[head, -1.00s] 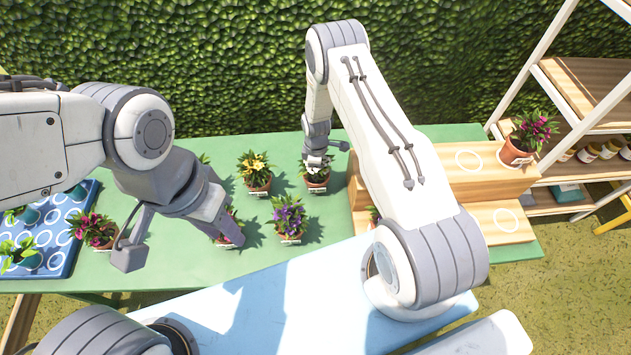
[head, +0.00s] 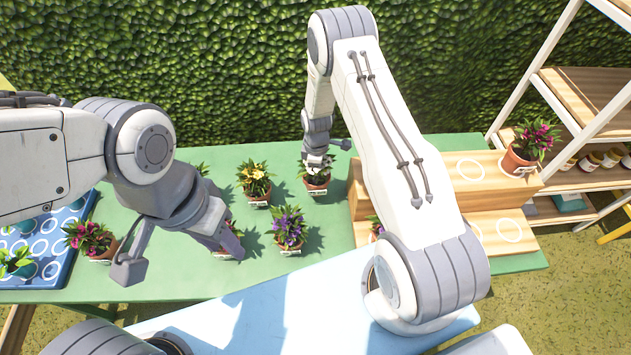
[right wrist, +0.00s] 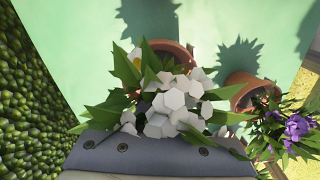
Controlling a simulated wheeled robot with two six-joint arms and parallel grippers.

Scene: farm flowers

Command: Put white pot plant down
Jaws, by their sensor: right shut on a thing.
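The white pot plant (right wrist: 170,108) has white blossoms and green leaves, filling the middle of the right wrist view and covering its own pot there. In the head view its terracotta pot (head: 316,189) is over the back of the green table, left of the wooden steps. My right gripper (head: 318,165) is shut on it from above. I cannot tell whether the pot touches the table. My left gripper (head: 228,247) is low at the table, close to a partly hidden potted plant; its jaws are not clear.
A yellow-flowered pot (head: 256,188) and a purple-flowered pot (head: 290,230) stand close to the left. A pink-flowered pot (head: 90,240) is by the blue tray (head: 52,228). Another pink plant (head: 525,150) stands on the wooden steps (head: 480,205). A hedge (head: 230,70) is behind the table.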

